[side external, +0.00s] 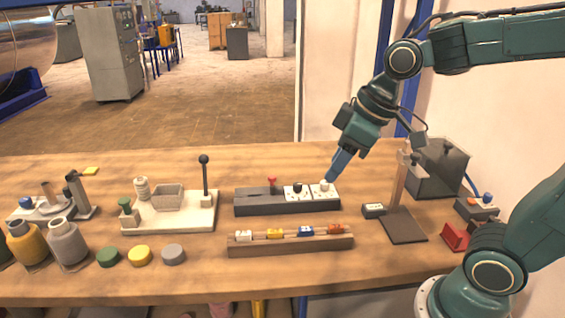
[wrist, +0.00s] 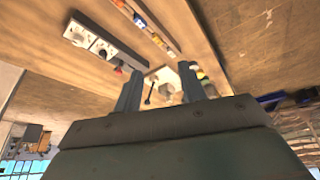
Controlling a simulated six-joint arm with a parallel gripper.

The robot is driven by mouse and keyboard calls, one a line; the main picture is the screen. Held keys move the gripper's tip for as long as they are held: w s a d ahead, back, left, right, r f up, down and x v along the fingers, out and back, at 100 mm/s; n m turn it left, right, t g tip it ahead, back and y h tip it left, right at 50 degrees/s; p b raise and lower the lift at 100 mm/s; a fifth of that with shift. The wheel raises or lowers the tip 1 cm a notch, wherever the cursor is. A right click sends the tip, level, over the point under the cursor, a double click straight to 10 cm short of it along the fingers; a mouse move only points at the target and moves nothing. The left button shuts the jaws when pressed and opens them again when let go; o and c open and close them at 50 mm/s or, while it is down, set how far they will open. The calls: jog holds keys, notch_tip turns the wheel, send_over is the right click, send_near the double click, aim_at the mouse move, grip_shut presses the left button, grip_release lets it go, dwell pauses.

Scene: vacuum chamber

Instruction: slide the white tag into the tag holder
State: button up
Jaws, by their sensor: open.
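A small white tag (side external: 244,235) sits at the left end of a long wooden rack (side external: 290,246) near the table's front, beside yellow, blue and orange-red tags. The rack also shows at the top of the wrist view (wrist: 148,24). I cannot tell for sure which fixture is the tag holder. My gripper (side external: 337,166) is above the right end of a dark box with white panels (side external: 272,206), behind and right of the white tag. In the wrist view my gripper (wrist: 160,92) has its two fingers spread apart with nothing held between them.
The dark box carries a red handle (side external: 272,182) and knobs. A pale base with an upright black-knobbed lever (side external: 204,175) stands to its left. A post on a dark plate (side external: 400,190) stands to the right. Several round caps (side external: 140,255) lie at the front left.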

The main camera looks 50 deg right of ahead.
jog(key=w+a+f+n+y, duration=0.1)
jog(key=w+f+n, duration=0.1)
jog(key=w+f, duration=0.2)
jog(key=w+a+f+n+g+y, duration=0.1)
jog(key=w+f+n, duration=0.2)
jog(key=w, duration=0.7)
jog(key=shift+x, duration=0.95)
jog(key=shift+a, duration=0.1)
send_over(244, 233)
jog(key=s+d, duration=0.2)
jog(key=f, duration=0.7)
jog(key=shift+w+d+f, duration=0.1)
jog(key=shift+d+f, duration=0.1)
jog(key=shift+f, duration=0.2)
jog(key=shift+a+x, duration=0.1)
jog(key=shift+x, duration=1.2)
jog(key=shift+a+x, duration=0.15)
jog(key=shift+x, duration=1.15)
grip_shut()
